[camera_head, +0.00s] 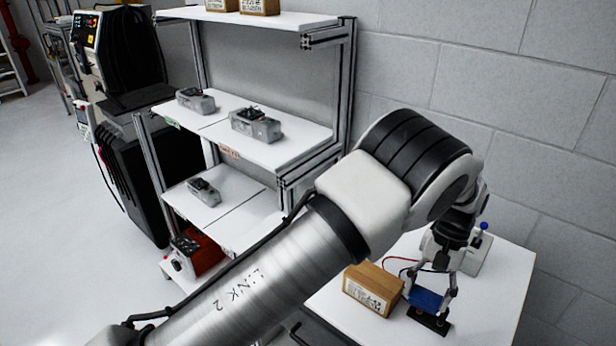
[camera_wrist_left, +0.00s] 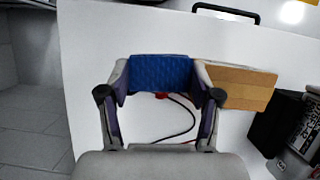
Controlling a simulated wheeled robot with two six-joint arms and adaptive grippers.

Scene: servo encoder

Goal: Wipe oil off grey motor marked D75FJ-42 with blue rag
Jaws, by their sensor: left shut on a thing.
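My left gripper (camera_head: 428,297) is low over the white table at the right of the head view. It is shut on the blue rag (camera_head: 427,299). In the left wrist view the rag (camera_wrist_left: 160,72) spans the space between the two fingers. Grey motors stand on the shelf unit: one at the back left of the middle shelf (camera_head: 195,100), one nearer its right side (camera_head: 255,124) and one on the lower shelf (camera_head: 203,192). Their markings are too small to read, so I cannot tell which is D75FJ-42. My right gripper is not in view.
A cardboard box (camera_head: 372,289) stands on the white table (camera_head: 480,310) beside the gripper. Red and black cables (camera_wrist_left: 185,115) lie near it. A red bin (camera_head: 205,254) sits low in the shelf unit. More boxes (camera_head: 258,7) stand on the top shelf.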

